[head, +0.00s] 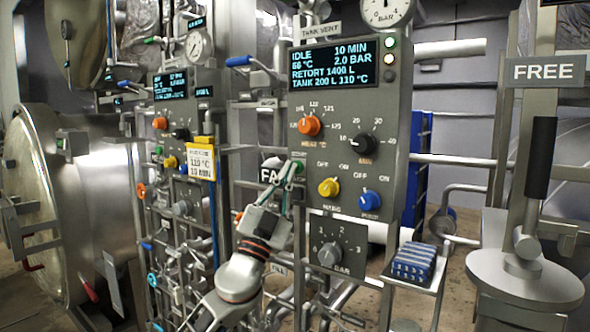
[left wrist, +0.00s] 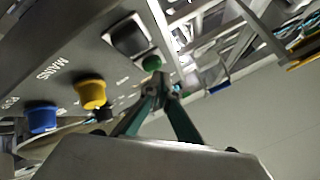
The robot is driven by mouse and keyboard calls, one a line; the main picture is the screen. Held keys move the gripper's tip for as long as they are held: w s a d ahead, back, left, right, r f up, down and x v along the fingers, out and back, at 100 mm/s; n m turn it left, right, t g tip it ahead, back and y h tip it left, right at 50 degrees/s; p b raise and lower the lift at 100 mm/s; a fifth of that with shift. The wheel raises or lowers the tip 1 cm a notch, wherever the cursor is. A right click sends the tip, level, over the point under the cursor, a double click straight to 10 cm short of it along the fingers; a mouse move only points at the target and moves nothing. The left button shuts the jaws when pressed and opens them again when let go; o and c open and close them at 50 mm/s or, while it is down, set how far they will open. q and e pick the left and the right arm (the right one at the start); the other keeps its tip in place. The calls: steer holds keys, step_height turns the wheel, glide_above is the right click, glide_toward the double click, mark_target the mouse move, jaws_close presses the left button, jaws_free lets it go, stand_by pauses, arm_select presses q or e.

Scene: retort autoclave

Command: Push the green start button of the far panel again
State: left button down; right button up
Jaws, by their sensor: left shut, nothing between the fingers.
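The large panel (head: 349,165) in the middle of the head view has a display reading IDLE, 10 MIN. A smaller-looking, farther panel (head: 203,112) stands to its left, with a small green button (head: 158,150) on its face. My left gripper (head: 292,172) is shut and empty at the lower left edge of the large panel. In the left wrist view its fingertips (left wrist: 160,80) meet close below a round green button (left wrist: 152,62). I cannot tell whether they touch it. In the head view the fingers partly cover that button. My right gripper is not in view.
A yellow knob (head: 328,187) and a blue knob (head: 369,201) sit right of the gripper on the large panel. A yellow tag (head: 201,160) hangs by the farther panel. Pipes and valves crowd the left. A tray of blue packs (head: 413,262) stands at lower right.

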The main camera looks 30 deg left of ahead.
arm_select(q)
steer(key=shift+w, duration=0.3)
steer(key=shift+w+b, duration=0.4)
stand_by(0.7)
steer(key=shift+s, duration=0.2)
steer(key=shift+s+p, duration=0.3)
steer(key=shift+s, duration=0.55)
steer(key=s, duration=0.1)
steer(key=s+p, duration=0.1)
steer(key=s, duration=0.3)
steer(key=shift+a, duration=0.25)
steer(key=shift+f, duration=0.1)
stand_by(0.7)
